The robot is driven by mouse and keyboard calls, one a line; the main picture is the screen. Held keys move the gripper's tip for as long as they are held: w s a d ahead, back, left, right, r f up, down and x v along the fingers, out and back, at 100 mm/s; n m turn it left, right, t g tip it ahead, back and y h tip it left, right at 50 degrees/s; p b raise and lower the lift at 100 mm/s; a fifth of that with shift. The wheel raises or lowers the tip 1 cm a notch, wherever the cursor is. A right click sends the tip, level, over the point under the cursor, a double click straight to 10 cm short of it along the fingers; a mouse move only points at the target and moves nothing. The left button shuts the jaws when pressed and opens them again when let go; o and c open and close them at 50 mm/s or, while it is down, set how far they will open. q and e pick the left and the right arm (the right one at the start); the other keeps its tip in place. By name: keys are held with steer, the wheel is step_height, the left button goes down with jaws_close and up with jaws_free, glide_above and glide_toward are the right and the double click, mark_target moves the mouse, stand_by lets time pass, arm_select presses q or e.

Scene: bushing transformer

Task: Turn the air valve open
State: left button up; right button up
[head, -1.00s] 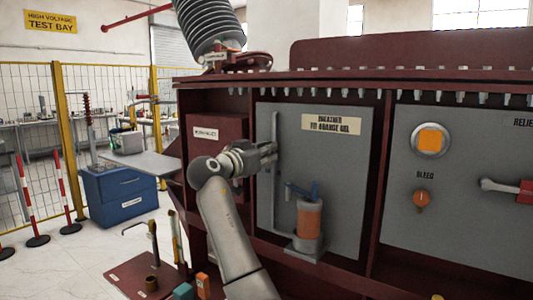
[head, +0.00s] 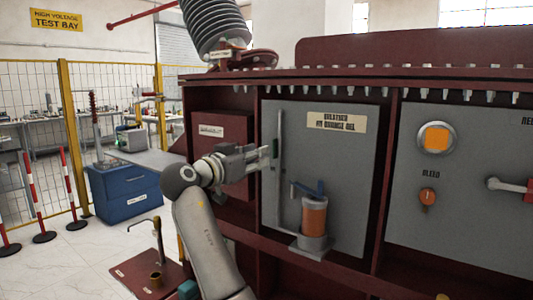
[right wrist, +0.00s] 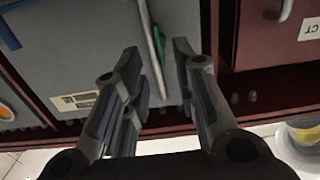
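No label reading air valve is legible. A blue lever (head: 308,188) sits on top of an orange cylinder (head: 314,216) on the grey breather panel (head: 350,165). A red handle with a grey stem (head: 508,186) is at the right edge. My right gripper (head: 268,157) is left of the blue lever, close to a vertical grey bar (head: 279,165) on the panel. In the right wrist view its fingers (right wrist: 157,57) are apart, with the bar (right wrist: 153,45) showing between them; whether it touches them is unclear. My left gripper is not in view.
A maroon box (head: 222,130) is left of the breather panel. A maroon plate with fittings (head: 140,275) lies low at left. A blue cabinet (head: 125,190) stands behind.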

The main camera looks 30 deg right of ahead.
steer(key=shift+v, duration=2.25)
steer(key=shift+a+f, duration=0.1)
